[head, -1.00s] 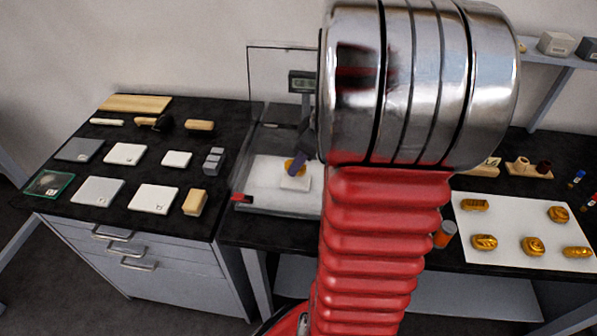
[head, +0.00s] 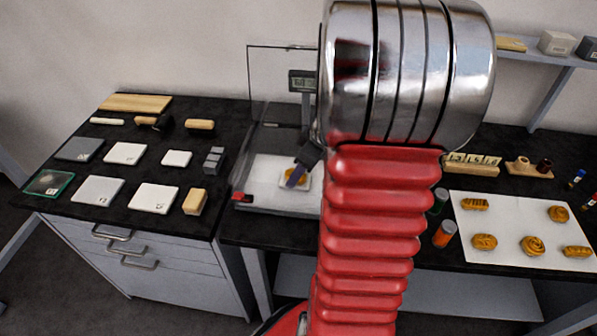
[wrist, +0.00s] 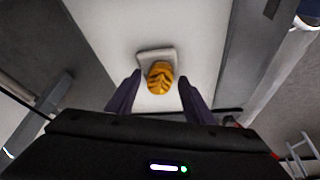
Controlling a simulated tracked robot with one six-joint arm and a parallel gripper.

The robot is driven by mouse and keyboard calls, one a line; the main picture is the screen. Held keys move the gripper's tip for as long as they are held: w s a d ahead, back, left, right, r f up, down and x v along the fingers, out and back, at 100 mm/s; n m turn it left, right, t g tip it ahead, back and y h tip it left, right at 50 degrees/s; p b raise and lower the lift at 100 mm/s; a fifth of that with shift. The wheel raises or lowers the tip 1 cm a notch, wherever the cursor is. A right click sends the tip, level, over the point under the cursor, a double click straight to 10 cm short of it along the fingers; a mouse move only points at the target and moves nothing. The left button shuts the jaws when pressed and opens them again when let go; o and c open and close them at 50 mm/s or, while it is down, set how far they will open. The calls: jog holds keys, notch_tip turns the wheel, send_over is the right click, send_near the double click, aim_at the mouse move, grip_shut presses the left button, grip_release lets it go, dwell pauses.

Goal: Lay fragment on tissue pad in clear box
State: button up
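The gilt fragment (head: 300,173) is a small golden ridged piece. It lies on a small pale square pad (head: 285,185) on a white surface inside a clear-walled enclosure (head: 248,85). In the wrist view the fragment (wrist: 160,77) covers part of the pad (wrist: 150,54). My gripper (wrist: 160,80) has its two purple fingers on either side of the fragment, with a visible gap on both sides. In the head view my gripper (head: 297,176) is low over the pad, and one finger partly hides the fragment. The enclosure's right side is hidden by my arm.
A digital display (head: 303,80) stands on a post at the enclosure. On the left bench are several flat tiles, brushes and a green-edged clear case (head: 49,183). A white sheet (head: 500,254) with several golden pieces lies on the right, beside an orange-labelled bottle (head: 444,234).

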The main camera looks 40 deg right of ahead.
jog(key=shift+r, duration=0.15)
jog(key=v, duration=1.2)
jog(key=shift+w, duration=0.1)
dwell(0.6)
jog(key=s+a+r+m, duration=0.2)
jog(key=a, duration=1.3)
jog(key=s+a+r+m+t+h, duration=0.1)
jog(key=s+a+r, duration=0.1)
jog(key=a, duration=1.2)
jog(key=shift+s+a+r+m, duration=0.2)
jog(key=shift+s+a+m, duration=0.2)
jog(key=shift+s, duration=0.05)
jog(key=shift+c, duration=0.5)
